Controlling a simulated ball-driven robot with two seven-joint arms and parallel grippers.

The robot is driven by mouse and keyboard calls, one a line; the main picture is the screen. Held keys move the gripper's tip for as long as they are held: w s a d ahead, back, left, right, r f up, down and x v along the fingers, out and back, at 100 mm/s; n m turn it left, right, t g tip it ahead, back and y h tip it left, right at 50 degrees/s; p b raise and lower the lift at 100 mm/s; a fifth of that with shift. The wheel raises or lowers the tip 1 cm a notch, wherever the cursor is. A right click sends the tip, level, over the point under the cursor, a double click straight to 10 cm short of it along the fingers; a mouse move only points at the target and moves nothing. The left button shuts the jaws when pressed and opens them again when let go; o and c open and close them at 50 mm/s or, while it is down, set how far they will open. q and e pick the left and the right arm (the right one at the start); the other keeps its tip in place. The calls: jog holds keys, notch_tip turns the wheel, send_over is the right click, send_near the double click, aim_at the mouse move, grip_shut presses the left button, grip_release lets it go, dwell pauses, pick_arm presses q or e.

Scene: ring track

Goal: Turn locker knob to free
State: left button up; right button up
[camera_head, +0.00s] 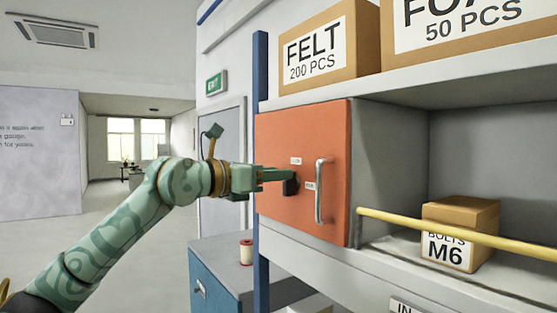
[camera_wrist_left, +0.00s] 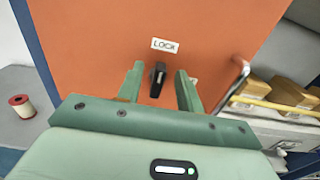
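The orange locker door (camera_head: 275,135) is closed in the shelf unit and fills much of the left wrist view (camera_wrist_left: 90,50). Its black knob (camera_head: 291,185) is at my left gripper's tips. In the left wrist view the knob (camera_wrist_left: 157,80) stands almost upright, below a white label reading LOCK (camera_wrist_left: 165,45). A second label, right of the knob, is mostly hidden by a finger. My left gripper (camera_head: 283,175) is open, its green fingers (camera_wrist_left: 160,78) on either side of the knob with gaps showing. My right gripper is not in view.
A silver door handle (camera_head: 320,190) stands just right of the knob. A yellow bar (camera_head: 440,229) crosses the shelf bay, with an M6 bolts box (camera_head: 460,230) behind it. A blue post (camera_head: 261,80) borders the door's left. A spool (camera_head: 246,252) sits on the low cabinet.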

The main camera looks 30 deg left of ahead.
pick_arm(q)
jog(key=shift+w+d+r, duration=0.1)
jog(key=shift+w+d, duration=0.1)
jog(key=shift+w, duration=0.2)
jog(key=shift+w+d, duration=0.15)
jog(key=shift+d, duration=0.05)
grip_shut()
